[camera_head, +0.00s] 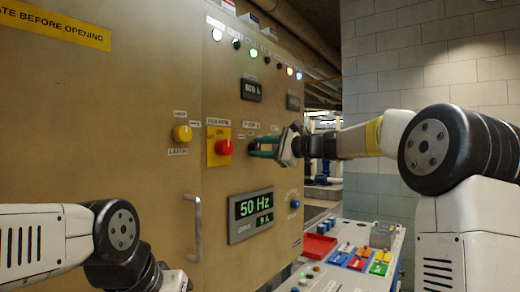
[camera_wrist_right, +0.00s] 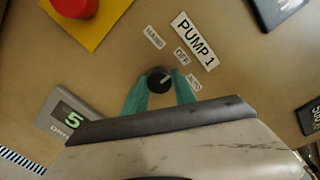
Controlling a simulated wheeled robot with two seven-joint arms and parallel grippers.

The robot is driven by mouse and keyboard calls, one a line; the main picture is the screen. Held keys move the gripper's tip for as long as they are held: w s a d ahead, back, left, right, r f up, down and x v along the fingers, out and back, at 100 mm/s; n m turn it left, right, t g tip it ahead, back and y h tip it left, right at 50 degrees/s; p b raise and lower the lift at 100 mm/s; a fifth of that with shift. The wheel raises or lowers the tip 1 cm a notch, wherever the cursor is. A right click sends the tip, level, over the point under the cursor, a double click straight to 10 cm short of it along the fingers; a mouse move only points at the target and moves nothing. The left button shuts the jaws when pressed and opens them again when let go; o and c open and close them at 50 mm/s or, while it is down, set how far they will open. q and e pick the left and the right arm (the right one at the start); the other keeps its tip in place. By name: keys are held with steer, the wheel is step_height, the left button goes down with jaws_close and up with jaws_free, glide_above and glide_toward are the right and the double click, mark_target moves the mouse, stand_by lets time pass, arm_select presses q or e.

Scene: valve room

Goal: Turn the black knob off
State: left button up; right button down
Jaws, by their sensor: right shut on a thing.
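The black knob (camera_wrist_right: 158,80) is on the tan cabinet front under the PUMP 1 label (camera_wrist_right: 195,40), with the HAND, OFF and AUTO labels around it. Its white mark points right and slightly up in the right wrist view, roughly between OFF (camera_wrist_right: 181,57) and AUTO (camera_wrist_right: 194,83). My right gripper (camera_wrist_right: 160,88) is shut on the knob, a green finger on each side. In the head view the right gripper (camera_head: 262,148) reaches the cabinet from the right and hides the knob. My left arm shows at the lower left; its fingers are out of frame.
A red button on a yellow plate (camera_head: 212,158) and a yellow knob (camera_head: 182,134) lie left of the right gripper. A 50 Hz display (camera_head: 251,214) is below it. A metal handle (camera_head: 197,228) sticks out from the cabinet. A control desk (camera_head: 345,275) stands at lower right.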

steer(key=shift+n, duration=0.3)
steer(key=c, duration=1)
jaws_free()
steer(key=v, duration=0.8)
steer(key=shift+a, duration=0.1)
